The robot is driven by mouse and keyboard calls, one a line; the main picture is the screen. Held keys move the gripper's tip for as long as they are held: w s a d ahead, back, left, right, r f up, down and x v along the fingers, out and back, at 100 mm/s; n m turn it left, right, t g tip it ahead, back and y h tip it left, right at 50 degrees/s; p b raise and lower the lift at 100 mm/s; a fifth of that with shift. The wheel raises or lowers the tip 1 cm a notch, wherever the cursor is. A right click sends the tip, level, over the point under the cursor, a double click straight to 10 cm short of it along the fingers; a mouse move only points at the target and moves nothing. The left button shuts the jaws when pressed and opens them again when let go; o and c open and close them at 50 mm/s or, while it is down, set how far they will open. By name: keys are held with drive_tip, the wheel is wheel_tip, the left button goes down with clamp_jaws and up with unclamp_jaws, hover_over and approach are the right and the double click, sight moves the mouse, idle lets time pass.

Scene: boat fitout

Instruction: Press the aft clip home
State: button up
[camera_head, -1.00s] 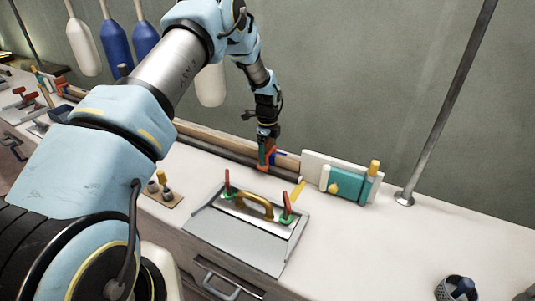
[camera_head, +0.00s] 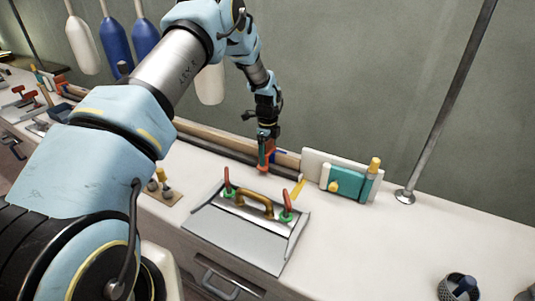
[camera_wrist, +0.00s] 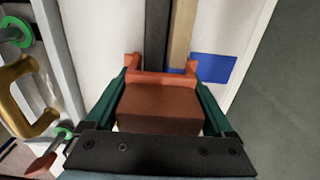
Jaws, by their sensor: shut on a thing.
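My gripper (camera_wrist: 160,105) is shut on an orange-red clip (camera_wrist: 160,108), with a dark green finger on each side of it. The clip has a block body and two prongs pointing away from my wrist. The prongs sit around the line of a black strip (camera_wrist: 157,30) and a wooden batten (camera_wrist: 181,30). In the head view my gripper (camera_head: 267,158) points down at the back of the bench, with the clip (camera_head: 264,152) low by the batten (camera_head: 225,139). I cannot tell how far the clip is seated.
A blue patch (camera_wrist: 213,68) lies right of the clip. A teal block (camera_head: 347,184) and white board are to the right, then a metal pole (camera_head: 440,110). The right bench top is mostly clear.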

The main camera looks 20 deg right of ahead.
drive_tip(key=shift+f, duration=0.3)
drive_tip(key=o, duration=1.6)
drive_tip(key=shift+c, duration=0.2)
drive_tip(key=shift+r, duration=0.1)
